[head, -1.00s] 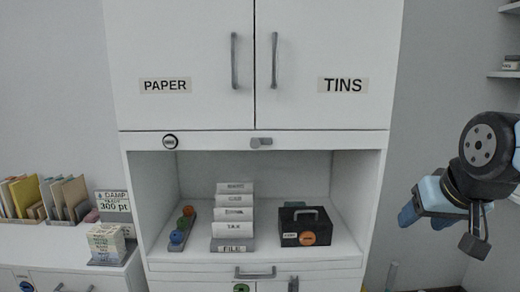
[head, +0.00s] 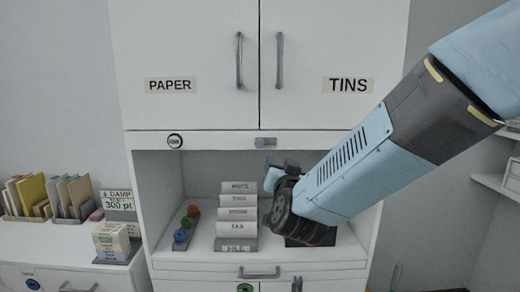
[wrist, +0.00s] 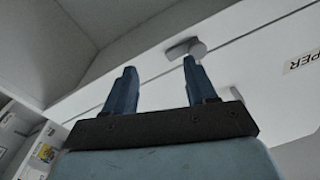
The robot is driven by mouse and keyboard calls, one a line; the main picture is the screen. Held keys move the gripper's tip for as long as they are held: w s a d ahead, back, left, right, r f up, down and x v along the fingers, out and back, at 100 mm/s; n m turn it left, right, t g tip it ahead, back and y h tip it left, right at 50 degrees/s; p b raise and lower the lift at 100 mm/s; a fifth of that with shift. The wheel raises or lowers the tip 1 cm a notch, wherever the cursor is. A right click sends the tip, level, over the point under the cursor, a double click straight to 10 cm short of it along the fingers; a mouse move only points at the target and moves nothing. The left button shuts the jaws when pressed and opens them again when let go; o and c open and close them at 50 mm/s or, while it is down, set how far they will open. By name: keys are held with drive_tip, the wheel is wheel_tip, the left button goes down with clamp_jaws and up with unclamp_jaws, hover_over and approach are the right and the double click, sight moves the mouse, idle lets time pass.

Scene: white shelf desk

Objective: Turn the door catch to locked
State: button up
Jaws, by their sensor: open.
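The door catch (head: 265,142) is a small grey piece on the white rail below the upper doors, with its bar lying along the rail. In the wrist view the catch (wrist: 186,48) shows as a flat bar with a rounded end, just beyond the fingertips and nearer the right finger. My gripper (wrist: 159,66) is open and empty, its two blue fingers spread. In the head view my gripper (head: 271,178) is just below the catch, partly hidden by my wrist. I see no contact with the catch.
The upper doors carry PAPER (head: 171,85) and TINS (head: 348,85) labels and two long handles. Below, the shelf holds a file stack (head: 238,215) and a black box (head: 300,242), mostly hidden by my arm.

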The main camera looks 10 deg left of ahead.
sight(260, 147)
drive_tip(key=s+a+f+m+t+h, duration=0.2)
drive_tip(key=s+a+t+h, duration=0.15)
drive_tip(key=s+a, duration=0.3)
drive_tip(key=shift+t+y, duration=0.45)
drive_tip(key=x, duration=1.3)
drive_tip(key=shift+w+d, duration=0.1)
drive_tip(key=shift+d, duration=0.3)
clamp_jaws()
